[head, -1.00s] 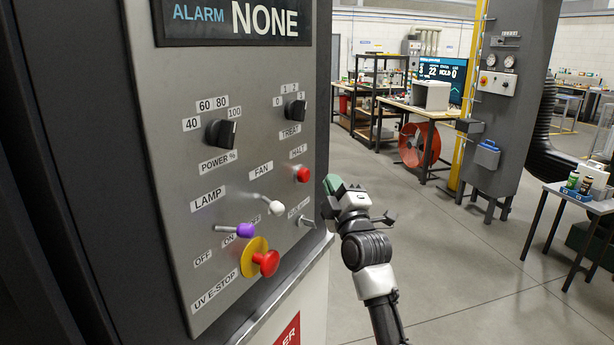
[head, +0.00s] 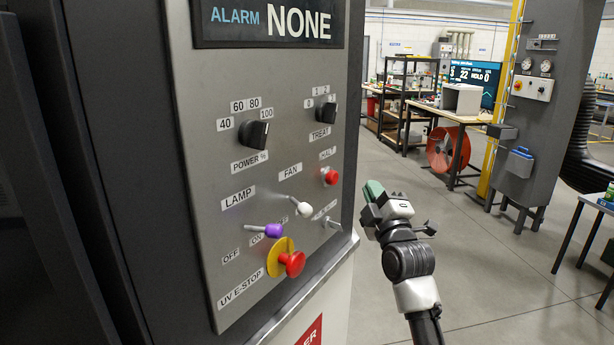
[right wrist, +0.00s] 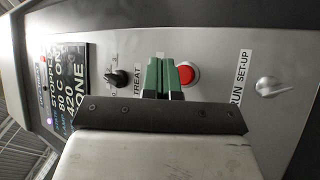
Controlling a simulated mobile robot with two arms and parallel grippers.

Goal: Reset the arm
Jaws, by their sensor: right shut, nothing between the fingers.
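My right gripper (head: 372,190) is in the head view, just right of the grey control panel (head: 215,165). Its green fingertips are shut with nothing between them, and they look apart from the panel in the head view. In the right wrist view the shut green fingers (right wrist: 162,76) point at the panel, beside the red button (right wrist: 187,75). That red button also shows in the head view (head: 330,176). The run/set-up switch (right wrist: 271,87) is right of it in the wrist view. My left gripper is not in view.
The panel carries a purple lamp lever (head: 265,231), a white fan lever (head: 304,209), a red E-stop (head: 292,263) and a power knob (head: 254,133). A grey column (head: 545,130) and a table (head: 590,205) stand to the right. Open floor lies between.

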